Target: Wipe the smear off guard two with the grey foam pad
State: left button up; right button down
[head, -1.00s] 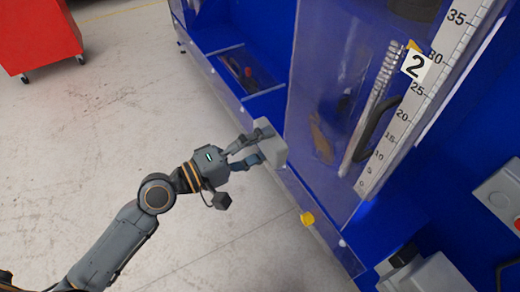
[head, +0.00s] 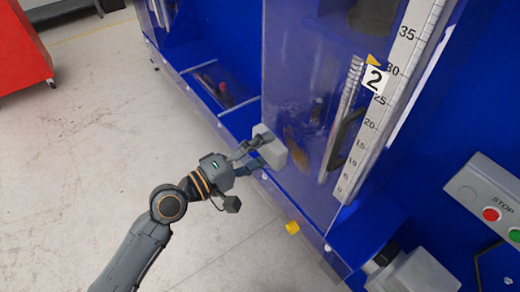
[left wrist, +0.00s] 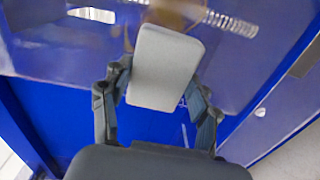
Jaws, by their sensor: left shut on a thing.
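My left gripper (head: 254,155) is shut on the grey foam pad (head: 271,147), a pale rounded block. The left wrist view shows the pad (left wrist: 165,68) standing upright between the two fingers. Guard two (head: 300,80) is a clear panel with a "2" label, handle and ruler along its right side. A brown smear (head: 296,148) shows on it just right of the pad. In the left wrist view a brown patch (left wrist: 172,12) lies beyond the pad's top, partly hidden by it. I cannot tell whether the pad touches the panel. My right gripper is not in view.
Blue machine framing (head: 440,110) surrounds the guard. A control box (head: 485,200) with red and green buttons is at the right. A red cabinet (head: 22,50) stands far left. Concrete floor left of the machine is open.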

pick_arm(q)
jog(key=shift+w+d, duration=0.2)
jog(key=shift+d, duration=0.1)
jog(key=shift+w+d, duration=0.35)
jog(key=shift+d, duration=0.1)
dwell(0.5)
jog(key=shift+p, duration=0.35)
